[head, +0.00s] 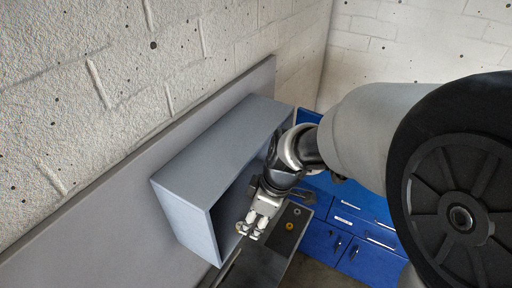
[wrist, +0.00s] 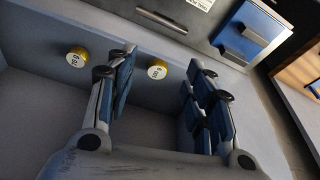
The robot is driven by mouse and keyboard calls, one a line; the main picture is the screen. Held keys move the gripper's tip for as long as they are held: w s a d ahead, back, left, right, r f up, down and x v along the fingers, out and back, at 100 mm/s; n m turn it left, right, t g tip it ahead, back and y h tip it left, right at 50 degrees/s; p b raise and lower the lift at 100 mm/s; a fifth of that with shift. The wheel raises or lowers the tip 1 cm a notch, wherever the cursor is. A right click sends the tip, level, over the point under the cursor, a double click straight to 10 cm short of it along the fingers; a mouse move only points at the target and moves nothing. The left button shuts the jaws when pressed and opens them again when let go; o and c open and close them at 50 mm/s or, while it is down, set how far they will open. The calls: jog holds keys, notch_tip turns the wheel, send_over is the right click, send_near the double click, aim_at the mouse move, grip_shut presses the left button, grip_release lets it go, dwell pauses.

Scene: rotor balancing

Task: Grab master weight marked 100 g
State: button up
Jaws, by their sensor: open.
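Two small yellow weights with white marked faces show in the wrist view. One weight (wrist: 157,69) lies between the fingers in the picture, just beyond their tips; its mark looks like 100 but is small and turned. The other weight (wrist: 77,55) is to the left, outside the left finger, with a mark too small to read surely. My gripper (wrist: 160,78) is open, with nothing in its fingers. In the head view my gripper (head: 252,229) points down at the open front of the grey shelf box (head: 185,217). I cannot tell whether the fingers touch a weight.
A metal panel with a slot, a white label and a blue block (wrist: 251,33) lies beyond the weights in the wrist view. Blue drawer cabinets (head: 322,241) stand behind in the head view. A dark surface with a yellow round part (head: 290,226) is right of my gripper.

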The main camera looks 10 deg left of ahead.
aim_at(242, 223)
jog(key=a+f, duration=0.2)
jog(key=f, duration=0.1)
jog(key=a+f, duration=0.1)
jog(key=shift+w+a+f, duration=0.35)
jog(key=shift+a+f, duration=0.05)
jog(key=shift+c, duration=0.2)
grip_shut()
dwell(0.4)
jog(key=shift+r, duration=0.1)
